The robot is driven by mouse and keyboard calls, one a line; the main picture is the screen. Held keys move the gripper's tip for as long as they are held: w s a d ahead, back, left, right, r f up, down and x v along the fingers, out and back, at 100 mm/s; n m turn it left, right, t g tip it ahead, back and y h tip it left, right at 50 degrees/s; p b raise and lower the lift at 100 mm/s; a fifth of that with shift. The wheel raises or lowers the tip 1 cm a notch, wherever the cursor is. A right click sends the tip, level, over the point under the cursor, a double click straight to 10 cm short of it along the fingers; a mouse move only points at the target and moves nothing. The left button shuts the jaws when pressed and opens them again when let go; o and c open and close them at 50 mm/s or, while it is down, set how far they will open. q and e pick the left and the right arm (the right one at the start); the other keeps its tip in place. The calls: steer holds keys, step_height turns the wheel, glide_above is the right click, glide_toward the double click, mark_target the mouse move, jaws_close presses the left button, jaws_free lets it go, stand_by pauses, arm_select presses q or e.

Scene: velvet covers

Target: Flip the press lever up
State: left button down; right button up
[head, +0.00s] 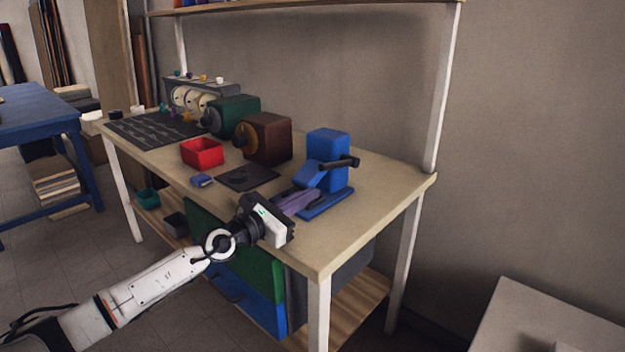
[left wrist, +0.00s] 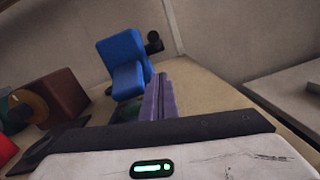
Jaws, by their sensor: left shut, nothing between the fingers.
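The blue press (head: 328,150) stands near the right end of the workbench, on a flat blue base (head: 327,203). Its black press lever (head: 340,163) sticks out sideways to the right from the upper body, roughly level. In the left wrist view the press (left wrist: 123,55) is at the upper middle, with the lever's dark end (left wrist: 153,42) at its right. My left gripper (head: 314,194) has purple fingers, shut and empty. They are low in front of the press, below the lever and apart from it. Whether they touch the base cannot be told. My right gripper is not in view.
On the workbench (head: 380,195), a brown box-shaped machine (head: 268,138), a green one (head: 236,116), a red open bin (head: 202,152) and a dark plate (head: 247,178) stand left of the press. The bench top right of the press is clear. A post (head: 434,100) rises at its right corner.

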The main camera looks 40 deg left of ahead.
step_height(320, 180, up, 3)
steer(key=p, duration=0.4)
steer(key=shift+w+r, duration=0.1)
